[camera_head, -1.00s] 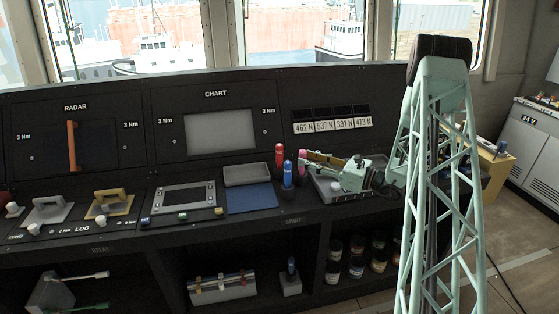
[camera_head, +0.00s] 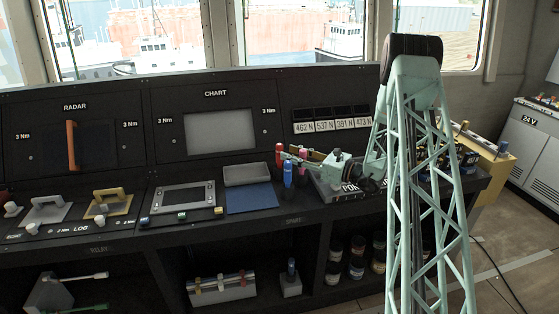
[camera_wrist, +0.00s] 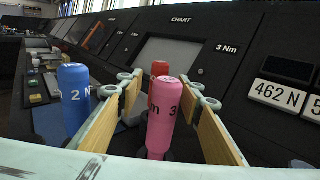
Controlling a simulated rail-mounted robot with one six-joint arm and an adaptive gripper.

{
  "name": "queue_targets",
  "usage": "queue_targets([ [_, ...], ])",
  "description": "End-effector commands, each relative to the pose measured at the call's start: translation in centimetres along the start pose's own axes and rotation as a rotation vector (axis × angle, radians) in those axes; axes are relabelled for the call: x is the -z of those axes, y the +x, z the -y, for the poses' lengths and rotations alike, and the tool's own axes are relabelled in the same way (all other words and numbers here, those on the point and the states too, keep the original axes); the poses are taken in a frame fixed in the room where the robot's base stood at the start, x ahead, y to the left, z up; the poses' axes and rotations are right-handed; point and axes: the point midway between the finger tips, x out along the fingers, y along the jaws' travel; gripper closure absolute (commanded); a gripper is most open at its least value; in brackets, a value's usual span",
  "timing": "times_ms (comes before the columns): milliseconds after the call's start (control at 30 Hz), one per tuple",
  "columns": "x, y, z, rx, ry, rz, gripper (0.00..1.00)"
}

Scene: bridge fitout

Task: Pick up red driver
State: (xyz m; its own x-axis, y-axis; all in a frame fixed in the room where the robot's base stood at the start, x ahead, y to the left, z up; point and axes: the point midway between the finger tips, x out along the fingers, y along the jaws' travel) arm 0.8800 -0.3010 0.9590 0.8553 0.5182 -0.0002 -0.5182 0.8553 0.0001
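The red driver (camera_head: 279,154) stands upright among the drivers on the console. In the wrist view the red driver (camera_wrist: 160,68) is beyond the pink driver (camera_wrist: 162,115), which hides most of it. The pink driver stands between my open fingers, with gaps visible on both sides. The blue driver (camera_wrist: 75,100) stands just outside the left finger; in the head view the blue driver (camera_head: 288,173) is in front of the red one. My gripper (camera_wrist: 163,86) is open, with wooden pads on both fingers, and holds nothing. In the head view my gripper (camera_head: 302,157) reaches in from the right.
A blue mat (camera_head: 250,198) and a grey tray (camera_head: 246,174) lie left of the drivers. The sloped panel with the chart screen (camera_head: 220,133) rises behind. A grey tray (camera_head: 325,188) with lettering sits under my arm at the right. Jars stand on the shelf below.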

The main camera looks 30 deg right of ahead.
Motion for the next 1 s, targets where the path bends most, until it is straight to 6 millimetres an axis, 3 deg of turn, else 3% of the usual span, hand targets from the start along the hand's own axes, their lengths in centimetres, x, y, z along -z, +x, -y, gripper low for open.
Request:
queue_targets([
  [567, 0.0, 0.8, 0.0, 0.000, 0.000, 0.000, 0.67],
  [1000, 0.1, 4.7, -0.2, -0.001, -0.001, 0.000, 0.67],
])
